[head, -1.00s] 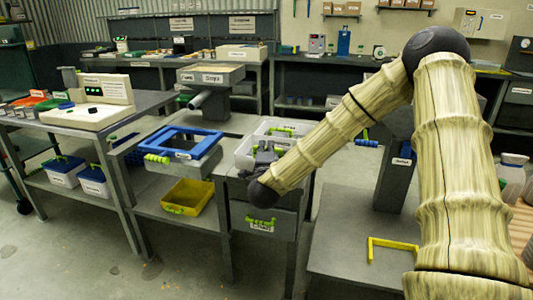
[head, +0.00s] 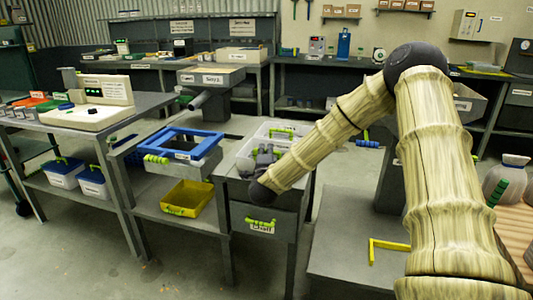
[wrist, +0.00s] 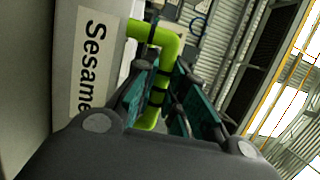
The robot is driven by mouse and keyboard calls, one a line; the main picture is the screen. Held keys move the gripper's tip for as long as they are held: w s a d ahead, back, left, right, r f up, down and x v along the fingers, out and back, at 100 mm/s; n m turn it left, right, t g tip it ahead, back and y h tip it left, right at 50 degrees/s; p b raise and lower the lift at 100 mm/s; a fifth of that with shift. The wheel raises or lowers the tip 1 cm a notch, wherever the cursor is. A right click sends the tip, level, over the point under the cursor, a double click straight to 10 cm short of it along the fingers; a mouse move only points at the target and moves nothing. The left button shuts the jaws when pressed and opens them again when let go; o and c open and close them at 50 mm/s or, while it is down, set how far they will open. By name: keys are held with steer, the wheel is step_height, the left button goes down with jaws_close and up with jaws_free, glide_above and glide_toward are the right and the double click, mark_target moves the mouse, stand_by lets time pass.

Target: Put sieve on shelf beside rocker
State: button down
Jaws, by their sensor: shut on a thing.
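My gripper (head: 265,152) is at the white bins on the grey stand in the middle. In the wrist view, my gripper's teal fingers (wrist: 170,95) are closed around a bright green handle (wrist: 155,40). The handle is fixed to a pale container labelled "Sesame" (wrist: 115,60). A blue rectangular frame (head: 190,136) with a green grip lies over a grey box on the bench to the left. A yellow tray (head: 188,197) sits on the shelf below it. Its small label is hard to read, so I cannot tell for sure which piece is the sieve or the rocker.
White bins (head: 248,145) stand around my gripper, with a grey drawer (head: 265,222) below. A low grey platform (head: 340,245) with a yellow bar (head: 388,245) is at front right. Lidded tubs (head: 66,173) sit on the left bench's lower shelf. Floor is clear at lower left.

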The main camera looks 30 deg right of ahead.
steer(key=c, duration=1.5)
jaws_free()
steer(key=r+v, duration=0.1)
steer(key=v, duration=1.1)
steer(key=s+a+f+n+g+y, duration=0.25)
steer(key=s+a+f+n, duration=0.2)
steer(key=f, duration=0.55)
steer(key=s+a+f+n+g+y, duration=0.1)
steer(key=s+a+f+n+y, duration=0.4)
steer(key=f, duration=0.5)
steer(key=s+a+f+n+g+y, duration=0.25)
steer(key=a+f+n, duration=0.35)
steer(key=f, duration=0.4)
steer(key=s+a+f+n+g, duration=0.1)
steer(key=s+f+n+g, duration=0.2)
steer(key=s, duration=0.7)
steer(key=s+a+f+n+g, duration=0.2)
steer(key=s+f, duration=0.4)
steer(key=s, duration=0.4)
steer(key=s+a+f+n+g, duration=0.2)
steer(key=s+f+n+g, duration=0.2)
steer(key=s, duration=0.6)
steer(key=shift+s+a+f+y+p, duration=0.1)
steer(key=shift+s+f+y+p, duration=0.1)
steer(key=shift+f, duration=0.2)
steer(key=shift+s+f+y+p, duration=0.1)
steer(key=shift+f+y+p, duration=0.1)
steer(key=shift+f, duration=0.25)
